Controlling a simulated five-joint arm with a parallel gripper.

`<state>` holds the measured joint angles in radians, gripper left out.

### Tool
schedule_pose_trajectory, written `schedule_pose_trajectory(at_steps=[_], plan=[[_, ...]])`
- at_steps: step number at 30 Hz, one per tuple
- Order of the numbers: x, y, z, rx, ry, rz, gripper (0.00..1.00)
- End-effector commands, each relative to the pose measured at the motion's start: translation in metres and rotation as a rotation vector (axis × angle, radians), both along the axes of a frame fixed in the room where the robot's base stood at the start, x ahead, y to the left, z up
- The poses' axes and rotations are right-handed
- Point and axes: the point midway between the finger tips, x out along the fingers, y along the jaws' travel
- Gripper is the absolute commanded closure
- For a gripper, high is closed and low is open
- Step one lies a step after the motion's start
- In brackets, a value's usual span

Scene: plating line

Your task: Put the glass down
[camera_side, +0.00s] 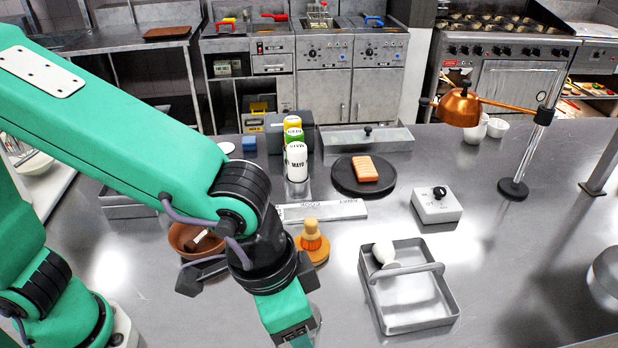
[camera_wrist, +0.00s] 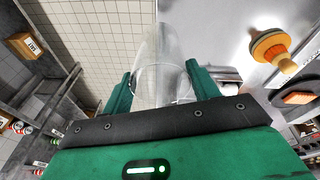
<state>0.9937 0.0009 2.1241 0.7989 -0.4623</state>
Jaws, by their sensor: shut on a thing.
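My gripper (camera_side: 298,338) is low at the bottom edge of the side view, its jaws pointing down and cut off by the frame. In the wrist view a clear, see-through glass (camera_wrist: 158,70) stands between the two green fingers, and my gripper (camera_wrist: 160,86) is shut on it. In the side view only a faint sliver of the glass (camera_side: 317,318) shows beside the jaw; the rest is hidden or out of frame. I cannot tell whether the glass touches the counter (camera_side: 540,270).
A white switch box (camera_side: 437,206) and copper lamp (camera_side: 460,107) stand farther right.

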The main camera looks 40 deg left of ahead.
Motion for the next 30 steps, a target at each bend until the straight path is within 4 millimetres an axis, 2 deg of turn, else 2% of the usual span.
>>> schedule_pose_trajectory(at_steps=[8, 24, 30], plan=[[0.024, 0.008, -0.015, 0.006, -0.011, 0.008, 0.82], [0.102, 0.031, -0.063, 0.027, -0.045, 0.015, 0.82], [0.111, 0.034, -0.069, 0.03, -0.049, 0.013, 0.82]])
